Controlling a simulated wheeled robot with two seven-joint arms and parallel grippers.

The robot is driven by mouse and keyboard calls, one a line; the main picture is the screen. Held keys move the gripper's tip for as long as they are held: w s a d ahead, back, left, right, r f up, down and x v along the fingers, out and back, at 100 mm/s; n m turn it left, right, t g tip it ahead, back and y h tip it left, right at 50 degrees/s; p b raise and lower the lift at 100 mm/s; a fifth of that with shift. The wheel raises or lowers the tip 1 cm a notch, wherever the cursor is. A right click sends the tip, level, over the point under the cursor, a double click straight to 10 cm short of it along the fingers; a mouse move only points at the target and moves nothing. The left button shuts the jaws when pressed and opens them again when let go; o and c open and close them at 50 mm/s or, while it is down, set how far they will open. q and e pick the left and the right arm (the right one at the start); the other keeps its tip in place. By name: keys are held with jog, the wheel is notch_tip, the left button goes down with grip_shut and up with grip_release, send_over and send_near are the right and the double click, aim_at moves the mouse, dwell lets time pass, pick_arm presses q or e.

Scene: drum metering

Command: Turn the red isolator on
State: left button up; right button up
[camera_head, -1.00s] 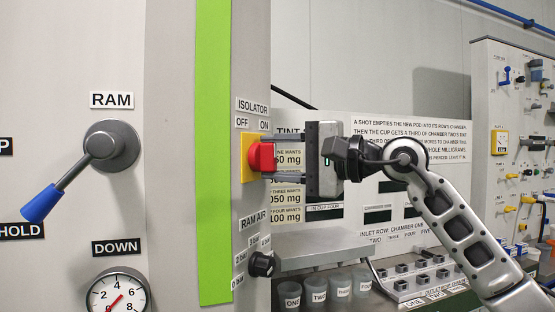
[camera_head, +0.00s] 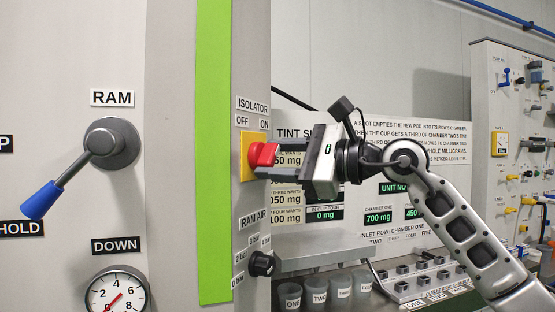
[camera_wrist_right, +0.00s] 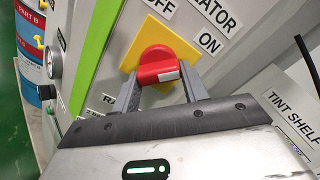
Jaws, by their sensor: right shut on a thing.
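The red isolator knob (camera_head: 262,155) sits on a yellow plate (camera_head: 246,158) on the side of the grey cabinet, below the ISOLATOR, OFF and ON labels. My right gripper (camera_head: 275,163) is shut on the knob, its fingers on either side of the handle. In the right wrist view the red handle (camera_wrist_right: 156,66) lies between the two grey fingers. Its white-marked end points toward the ON side of the plate (camera_wrist_right: 180,42). My left gripper is not in view.
The tint shelf board (camera_head: 420,135) behind my gripper has lit green displays (camera_head: 378,217). A black RAM AIR knob (camera_head: 260,264) is below the isolator. Several grey cups (camera_head: 341,290) stand at the bottom. A blue-tipped RAM lever (camera_head: 42,200) is at left.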

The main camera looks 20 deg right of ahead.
jog(key=shift+m, duration=0.3)
dwell(0.4)
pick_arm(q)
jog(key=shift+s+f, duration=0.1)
pick_arm(e)
jog(key=o, duration=1)
jog(key=shift+s+d, duration=0.1)
pick_arm(q)
jog(key=b, duration=0.2)
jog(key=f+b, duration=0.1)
jog(key=b, duration=0.1)
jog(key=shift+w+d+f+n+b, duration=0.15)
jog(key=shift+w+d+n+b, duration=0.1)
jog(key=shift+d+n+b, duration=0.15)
pick_arm(e)
jog(key=v, duration=1.5)
jog(key=shift+s+d, duration=0.25)
jog(key=shift+s, duration=0.05)
